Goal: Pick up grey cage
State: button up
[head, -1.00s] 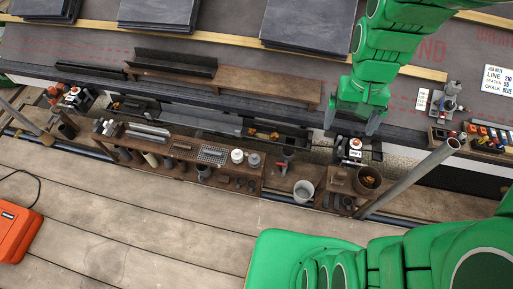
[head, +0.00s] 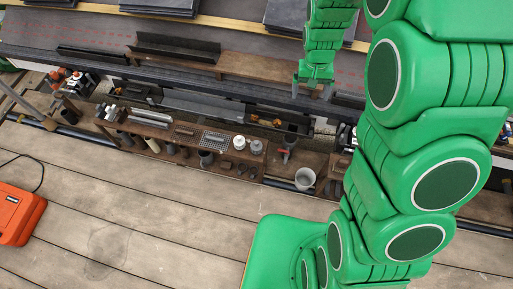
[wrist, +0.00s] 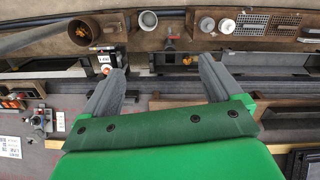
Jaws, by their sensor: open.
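A light grey mesh piece, which looks like the grey cage (head: 216,140), lies on the brown wooden shelf (head: 165,133), left of two small white and grey pots. The wrist view shows the grey cage (wrist: 253,23) at the upper right, with a darker grid piece (wrist: 285,25) beside it. My gripper (head: 311,90) is above the roof edge, right of and beyond the cage, apart from it. In the wrist view my gripper (wrist: 163,64) has its two grey fingers spread wide with nothing between them.
A grey bucket (head: 305,179) stands right of the shelf. A red-handled tool (head: 285,155) is near it. Slate stacks (head: 160,6) lie on the roof. An orange case (head: 18,215) sits on the plank deck (head: 130,215), mostly clear in front.

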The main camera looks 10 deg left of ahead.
jog(key=w+a+f, duration=0.2)
jog(key=a+f, duration=0.1)
jog(key=f, duration=0.4)
jog(key=w+a+f, duration=0.3)
jog(key=a+f, duration=0.1)
jog(key=f, duration=0.3)
jog(key=n, duration=0.2)
send_over(256, 146)
jog(key=shift+t+y, duration=0.3)
jog(key=shift+t, duration=0.1)
jog(key=f, duration=2.7)
jog(key=shift+w+d+f, duration=0.15)
jog(key=shift+w+f, duration=0.25)
jog(key=shift+f, duration=1.85)
jog(key=shift+w+f, duration=0.15)
jog(key=shift+f, duration=1.85)
jog(key=c, duration=1.1)
